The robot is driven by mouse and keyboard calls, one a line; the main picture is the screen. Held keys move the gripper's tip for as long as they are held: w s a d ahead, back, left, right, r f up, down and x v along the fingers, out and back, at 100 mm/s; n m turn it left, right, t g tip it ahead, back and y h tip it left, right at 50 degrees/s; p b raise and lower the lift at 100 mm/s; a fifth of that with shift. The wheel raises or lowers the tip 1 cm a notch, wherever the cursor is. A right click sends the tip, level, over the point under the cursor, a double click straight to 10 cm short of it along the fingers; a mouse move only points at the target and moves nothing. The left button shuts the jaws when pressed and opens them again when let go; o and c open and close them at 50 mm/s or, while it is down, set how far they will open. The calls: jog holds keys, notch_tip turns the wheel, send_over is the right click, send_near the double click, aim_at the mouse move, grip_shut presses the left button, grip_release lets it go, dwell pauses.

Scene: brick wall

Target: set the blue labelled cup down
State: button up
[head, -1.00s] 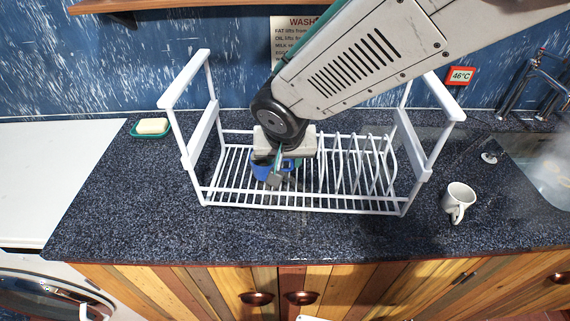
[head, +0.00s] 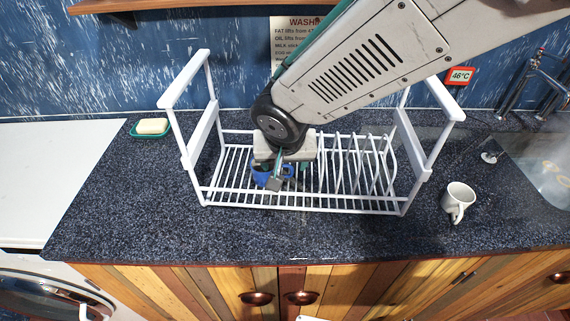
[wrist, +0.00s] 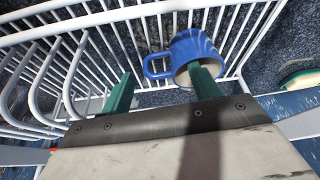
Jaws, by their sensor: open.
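A blue cup (wrist: 192,46) is in the white dish rack, at the rack's left part in the head view, where it is partly hidden behind my gripper (head: 287,177). In the wrist view its pale mouth faces my gripper (wrist: 163,74), so it looks tilted, and its handle points left. My gripper is open. One green finger overlaps the cup's mouth; whether it is inside or only in front, I cannot tell. The other finger is beyond the handle, leaving the handle between the two. No label shows on the cup.
The white wire rack (head: 300,208) has tall end frames and upright plate dividers right of my gripper. A white mug (head: 459,197) stands on the counter to the right, near the sink. Soap on a green dish (head: 151,128) is at the left. The front counter is clear.

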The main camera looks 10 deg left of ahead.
jog(key=v, duration=1)
jog(key=shift+r, duration=0.2)
